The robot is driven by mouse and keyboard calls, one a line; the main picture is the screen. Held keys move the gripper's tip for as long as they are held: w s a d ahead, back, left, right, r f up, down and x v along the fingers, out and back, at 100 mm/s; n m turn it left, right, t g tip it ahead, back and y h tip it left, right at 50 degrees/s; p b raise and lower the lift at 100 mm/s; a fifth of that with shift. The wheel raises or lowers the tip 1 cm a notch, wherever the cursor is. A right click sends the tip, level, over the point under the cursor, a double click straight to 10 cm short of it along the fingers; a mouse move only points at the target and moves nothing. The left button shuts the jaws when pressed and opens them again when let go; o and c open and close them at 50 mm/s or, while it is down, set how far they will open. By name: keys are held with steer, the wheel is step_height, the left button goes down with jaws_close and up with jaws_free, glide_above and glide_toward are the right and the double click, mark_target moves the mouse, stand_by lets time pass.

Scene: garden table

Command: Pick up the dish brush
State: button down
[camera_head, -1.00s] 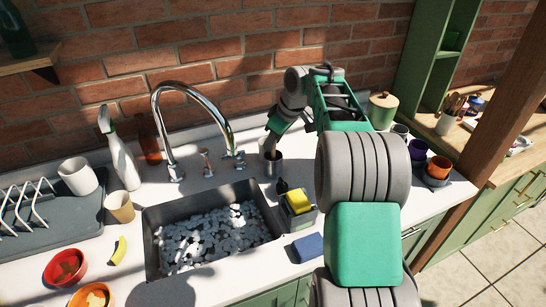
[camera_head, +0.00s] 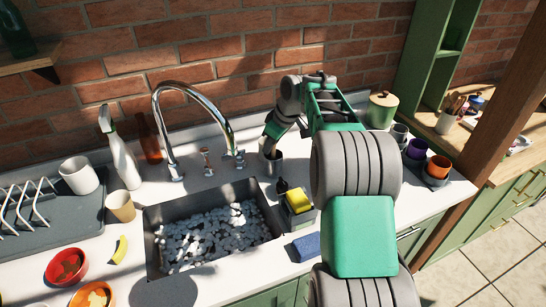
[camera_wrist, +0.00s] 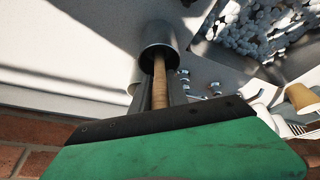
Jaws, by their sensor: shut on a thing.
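The dish brush (camera_wrist: 159,84) shows in the wrist view as a wooden handle between my gripper's fingers. Its far end goes into a metal cup (camera_wrist: 158,40), so its head is hidden. My gripper (camera_wrist: 160,88) is shut on the handle. In the head view my gripper (camera_head: 271,148) points down at the metal cup (camera_head: 271,162), behind the sink's right back corner. The brush itself is hardly visible there.
The sink (camera_head: 160,262) full of pale suds lies left of the cup. The chrome faucet (camera_head: 188,90) arches up to its left. A yellow sponge (camera_head: 298,201) in a caddy and a blue cloth (camera_head: 306,247) are in front. Colored cups (camera_head: 437,168) stand at right.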

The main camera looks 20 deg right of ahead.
steer(key=shift+r, duration=0.1)
step_height(320, 180, up, 10)
steer(key=shift+p, duration=0.3)
steer(key=shift+a, duration=0.1)
stand_by(0.6)
